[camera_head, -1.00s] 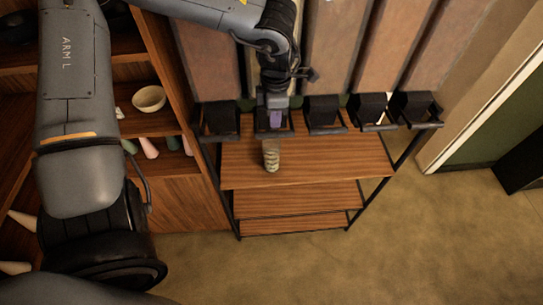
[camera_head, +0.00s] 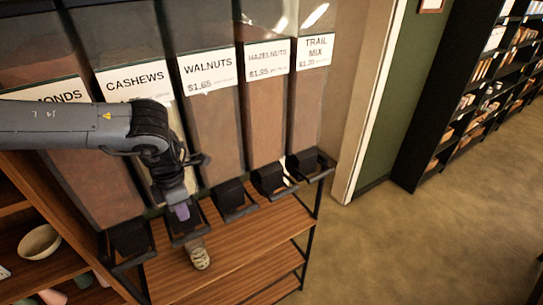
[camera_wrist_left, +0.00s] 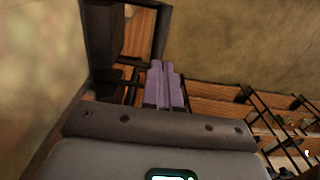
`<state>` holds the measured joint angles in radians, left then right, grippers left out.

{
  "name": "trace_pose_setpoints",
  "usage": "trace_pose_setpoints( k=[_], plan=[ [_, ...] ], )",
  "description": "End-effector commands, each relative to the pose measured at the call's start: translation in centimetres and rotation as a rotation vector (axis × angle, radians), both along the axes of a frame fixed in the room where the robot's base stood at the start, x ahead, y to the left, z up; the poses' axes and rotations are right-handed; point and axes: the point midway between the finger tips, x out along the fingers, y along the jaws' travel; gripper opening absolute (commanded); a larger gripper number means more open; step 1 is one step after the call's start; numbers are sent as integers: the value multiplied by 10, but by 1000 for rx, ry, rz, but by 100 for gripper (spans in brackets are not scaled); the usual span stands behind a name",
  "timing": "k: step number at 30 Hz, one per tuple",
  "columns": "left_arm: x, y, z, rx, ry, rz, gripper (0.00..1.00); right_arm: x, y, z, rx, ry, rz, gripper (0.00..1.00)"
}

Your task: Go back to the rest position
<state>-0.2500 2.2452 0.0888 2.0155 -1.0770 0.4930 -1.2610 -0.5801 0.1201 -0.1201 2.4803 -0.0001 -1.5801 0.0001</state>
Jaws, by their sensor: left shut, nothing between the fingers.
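My left gripper (camera_head: 181,212) is at the front of the cashews dispenser, by its black spout (camera_head: 187,230). Its purple fingers are together with nothing between them. They also show closed in the left wrist view (camera_wrist_left: 163,88). My left arm comes in from the left across the dispensers. A filled, pale brown container (camera_head: 199,256) stands on the wooden shelf (camera_head: 245,245) just below the spout, apart from the fingers. My right gripper is not in view.
Tall dispensers labelled cashews (camera_head: 135,80), walnuts (camera_head: 208,72), hazelnuts (camera_head: 268,59) and trail mix (camera_head: 315,50) line the wall, with black handles jutting out below. A bowl (camera_head: 40,242) sits on the left shelving. The floor (camera_head: 420,240) at right is clear.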

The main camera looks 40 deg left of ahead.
Motion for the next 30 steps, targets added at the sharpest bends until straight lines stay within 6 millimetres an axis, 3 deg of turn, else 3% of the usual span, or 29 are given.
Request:
trace_pose_setpoints(
  k=[5,11,15,21,25,30],
  plan=[
    [-10,-7,-26,-90,29,26,0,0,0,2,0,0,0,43],
    [-43,-39,-86,-327,96,88,0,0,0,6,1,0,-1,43],
    [-66,-85,-128,-542,113,129,0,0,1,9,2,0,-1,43],
    [-80,-157,-171,-788,49,250,0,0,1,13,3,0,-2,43],
    [-78,-205,-186,-919,-11,399,0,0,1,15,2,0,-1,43],
    [-64,-259,-190,-1063,-90,685,0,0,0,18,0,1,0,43]
  ],
)
